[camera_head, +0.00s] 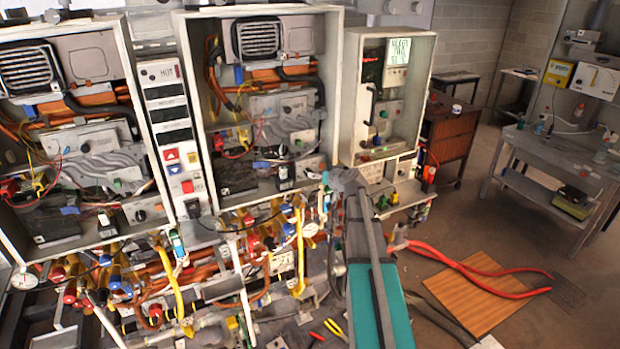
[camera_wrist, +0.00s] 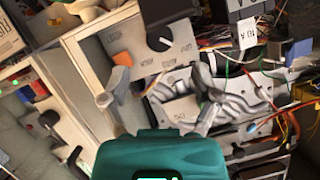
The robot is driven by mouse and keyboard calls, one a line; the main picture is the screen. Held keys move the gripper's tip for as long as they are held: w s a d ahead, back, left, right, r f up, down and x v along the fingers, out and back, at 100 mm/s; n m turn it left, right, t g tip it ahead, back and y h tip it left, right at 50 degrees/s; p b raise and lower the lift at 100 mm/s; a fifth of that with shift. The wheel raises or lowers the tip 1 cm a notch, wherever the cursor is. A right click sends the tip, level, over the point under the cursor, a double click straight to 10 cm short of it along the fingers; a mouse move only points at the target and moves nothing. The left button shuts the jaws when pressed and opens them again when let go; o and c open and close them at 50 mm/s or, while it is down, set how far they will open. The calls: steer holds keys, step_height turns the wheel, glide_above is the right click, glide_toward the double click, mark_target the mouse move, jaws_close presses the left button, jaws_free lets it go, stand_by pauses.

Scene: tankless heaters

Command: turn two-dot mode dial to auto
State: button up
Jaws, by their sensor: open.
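In the wrist view a black round dial (camera_wrist: 160,38) with a white pointer line sits on a light grey panel (camera_wrist: 182,55). Small markings surround it, but I cannot read them or make out any dots. My gripper (camera_wrist: 160,84) is open and empty, its two grey fingers apart below the dial in the picture. The fingertips do not close around the dial; I cannot tell their distance from the panel.
Grey hoses (camera_wrist: 235,98) and coloured wires lie close to the panel. A black box (camera_wrist: 245,35) with a white label is beside it. The pale cabinet wall (camera_wrist: 98,75) runs close to the left finger. Pipes and valves (camera_head: 180,270) crowd the space below the cabinets.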

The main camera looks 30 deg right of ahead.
steer(key=b+x, duration=0.2)
steer(key=x, duration=0.4)
steer(key=shift+w+f, duration=0.1)
steer(key=shift+w, duration=0.2)
jaws_close()
steer(key=shift+m+y, duration=0.3)
steer(key=m+y+b, duration=0.1)
steer(key=m+b, duration=0.1)
steer(key=m, duration=0.1)
steer(key=shift+f+t+y, duration=0.2)
steer(key=shift+t+y, duration=0.1)
steer(key=shift+y, duration=0.1)
steer(key=shift+r+m+t+y+b, duration=0.1)
steer(key=shift+m+t+y+b, duration=0.3)
steer(key=shift+m+y+b, duration=0.7)
steer(key=shift+m+h, duration=0.4)
